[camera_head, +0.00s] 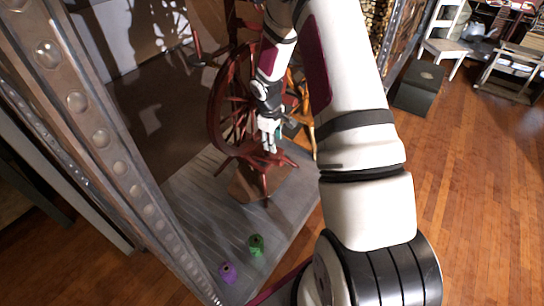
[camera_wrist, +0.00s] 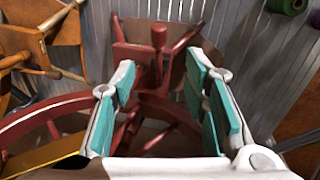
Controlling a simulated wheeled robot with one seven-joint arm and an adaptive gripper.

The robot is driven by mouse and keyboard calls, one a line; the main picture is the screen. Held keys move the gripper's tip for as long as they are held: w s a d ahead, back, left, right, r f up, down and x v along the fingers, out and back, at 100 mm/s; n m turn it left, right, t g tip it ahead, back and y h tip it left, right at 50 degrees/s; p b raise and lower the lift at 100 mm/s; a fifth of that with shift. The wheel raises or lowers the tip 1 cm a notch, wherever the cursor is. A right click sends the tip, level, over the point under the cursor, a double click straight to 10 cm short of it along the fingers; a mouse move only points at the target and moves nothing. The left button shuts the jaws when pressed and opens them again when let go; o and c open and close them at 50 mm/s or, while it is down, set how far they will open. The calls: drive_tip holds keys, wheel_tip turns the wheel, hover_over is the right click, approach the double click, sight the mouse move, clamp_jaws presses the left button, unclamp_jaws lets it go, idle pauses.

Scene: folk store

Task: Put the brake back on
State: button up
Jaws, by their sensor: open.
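A dark red spinning wheel (camera_head: 229,128) stands on a grey platform in the head view. In the wrist view I see part of its red rim (camera_wrist: 48,112) and a red frame with an upright, round-topped peg (camera_wrist: 158,38). I cannot tell which part is the brake. My gripper (camera_head: 269,142) is over the wheel's front frame in the head view. In the wrist view my gripper (camera_wrist: 160,78) is open, with teal pads on both sides and nothing held. The peg shows beyond the fingertips, between them. I cannot tell whether the gripper touches the frame below.
A green spool (camera_head: 256,244) and a purple spool (camera_head: 228,271) stand on the grey platform (camera_head: 205,225). A lighter wooden frame (camera_wrist: 45,35) is at upper left in the wrist view. A studded post (camera_head: 95,130) borders the left. Wooden floor (camera_head: 470,190) lies open at right.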

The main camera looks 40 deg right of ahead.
sight(277, 162)
drive_tip(key=f+b, duration=0.1)
drive_tip(key=f, duration=0.3)
drive_tip(key=w+d+f+b, duration=0.1)
drive_tip(key=f, duration=0.4)
drive_tip(key=d+f+b, duration=0.1)
drive_tip(key=f, duration=0.3)
drive_tip(key=shift+w+d+f+b, duration=0.2)
drive_tip(key=shift+w+f+b, duration=0.1)
drive_tip(key=shift+f, duration=0.1)
clamp_jaws()
